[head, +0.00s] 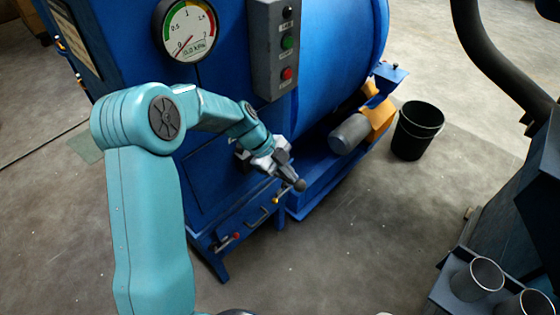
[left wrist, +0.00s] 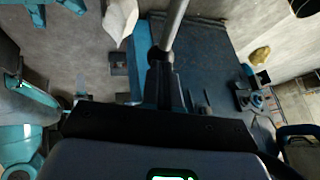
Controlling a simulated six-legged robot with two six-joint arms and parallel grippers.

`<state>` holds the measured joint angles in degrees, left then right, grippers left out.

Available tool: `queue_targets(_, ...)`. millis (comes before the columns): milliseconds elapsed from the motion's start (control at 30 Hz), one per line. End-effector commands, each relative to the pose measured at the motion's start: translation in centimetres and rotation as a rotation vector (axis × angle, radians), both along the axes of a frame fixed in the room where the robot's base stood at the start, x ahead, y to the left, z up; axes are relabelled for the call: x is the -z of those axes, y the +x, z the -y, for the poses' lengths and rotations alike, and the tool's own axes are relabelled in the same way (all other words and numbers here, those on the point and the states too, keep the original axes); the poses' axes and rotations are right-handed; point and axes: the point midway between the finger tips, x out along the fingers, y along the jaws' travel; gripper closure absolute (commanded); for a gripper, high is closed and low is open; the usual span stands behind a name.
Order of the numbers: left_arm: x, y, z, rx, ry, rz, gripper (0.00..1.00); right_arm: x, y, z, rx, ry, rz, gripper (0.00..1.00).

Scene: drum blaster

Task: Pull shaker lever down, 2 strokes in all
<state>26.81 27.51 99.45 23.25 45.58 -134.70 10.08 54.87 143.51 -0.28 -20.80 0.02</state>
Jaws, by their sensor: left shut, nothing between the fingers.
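My left gripper (head: 284,168) is at the front of the blue drum machine (head: 215,150), above its lower front edge. Its dark fingers (left wrist: 160,80) are shut with nothing between them. A dark round knob (head: 300,185), which looks like the end of the shaker lever, is right at the fingertips. In the left wrist view a grey rod (left wrist: 173,22) with a dark round end meets the fingertips. I cannot tell whether they touch. The rest of the lever is hidden behind the gripper in the head view. My right gripper is not in view.
A gauge (head: 188,30) and a button box (head: 274,48) are on the machine. A yellow knob (head: 276,200) and a red knob (head: 237,236) sit low on its front. A black bucket (head: 417,131) and metal cups (head: 478,279) are at the right. The middle floor is clear.

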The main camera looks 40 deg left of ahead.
Motion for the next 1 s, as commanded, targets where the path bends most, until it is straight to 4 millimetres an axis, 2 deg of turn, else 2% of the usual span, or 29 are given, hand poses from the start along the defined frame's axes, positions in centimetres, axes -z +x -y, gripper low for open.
queue_targets(433, 0.7, 0.2, 0.4, 0.001, 0.001, 0.0, 1.0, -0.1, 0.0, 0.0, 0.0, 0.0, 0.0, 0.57)
queue_targets(567, 1.1, 0.2, 0.5, 0.0, 0.012, 0.001, 1.0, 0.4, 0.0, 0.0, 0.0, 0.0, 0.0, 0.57)
queue_targets(767, 3.1, 0.1, 1.3, 0.003, 0.085, 0.008, 1.0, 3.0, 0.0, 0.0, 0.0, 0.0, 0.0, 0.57)
queue_targets(1000, 6.7, 0.0, 2.5, 0.005, 0.254, 0.023, 1.0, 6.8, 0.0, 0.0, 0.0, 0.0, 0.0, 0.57)
